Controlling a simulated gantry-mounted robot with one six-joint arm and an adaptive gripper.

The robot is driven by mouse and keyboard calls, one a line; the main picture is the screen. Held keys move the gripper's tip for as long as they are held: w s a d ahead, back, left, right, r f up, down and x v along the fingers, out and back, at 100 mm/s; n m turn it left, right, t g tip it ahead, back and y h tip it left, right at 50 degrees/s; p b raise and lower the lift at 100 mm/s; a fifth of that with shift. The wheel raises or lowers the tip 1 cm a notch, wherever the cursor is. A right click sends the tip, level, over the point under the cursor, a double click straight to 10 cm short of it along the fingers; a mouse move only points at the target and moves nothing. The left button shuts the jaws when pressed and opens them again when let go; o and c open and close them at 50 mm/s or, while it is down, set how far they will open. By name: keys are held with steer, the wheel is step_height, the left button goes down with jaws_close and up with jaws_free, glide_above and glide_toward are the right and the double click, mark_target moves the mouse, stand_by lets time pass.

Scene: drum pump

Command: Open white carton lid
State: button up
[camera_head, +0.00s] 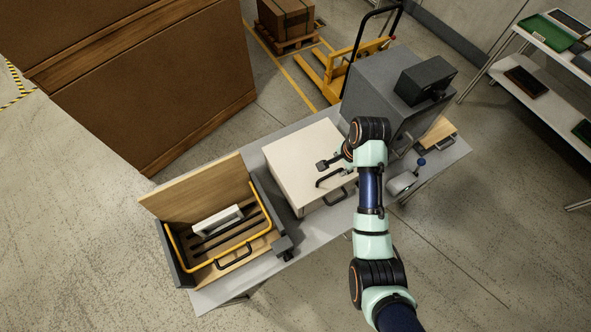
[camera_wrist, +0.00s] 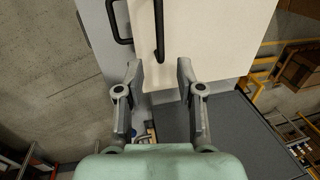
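The white carton (camera_head: 300,158) stands closed on the middle of the table. Its pale lid also fills the top of the wrist view (camera_wrist: 210,40). A black bar handle (camera_wrist: 158,30) lies on the lid, and a second black handle (camera_wrist: 119,22) is on the carton's side. My gripper (camera_wrist: 160,76) is open, its two grey fingers apart. In the wrist view the near end of the lid handle lies between and just beyond the fingertips. I see no contact. In the head view my wrist hides part of the lid, and the fingers are hard to make out.
An open wooden box (camera_head: 190,190) with a yellow-rimmed rack stands at the left. A large grey case (camera_head: 375,85) with a black box on top stands close on the right. A small grey item (camera_head: 401,184) lies near the table's right front edge.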

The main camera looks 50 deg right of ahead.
mark_target(333, 173)
steer(key=f, duration=0.3)
steer(key=w+f, duration=0.1)
steer(key=f, duration=0.3)
steer(key=shift+w+d+b, duration=0.15)
steer(key=shift+w+b, duration=0.05)
steer(key=shift+b, duration=0.2)
jaws_close()
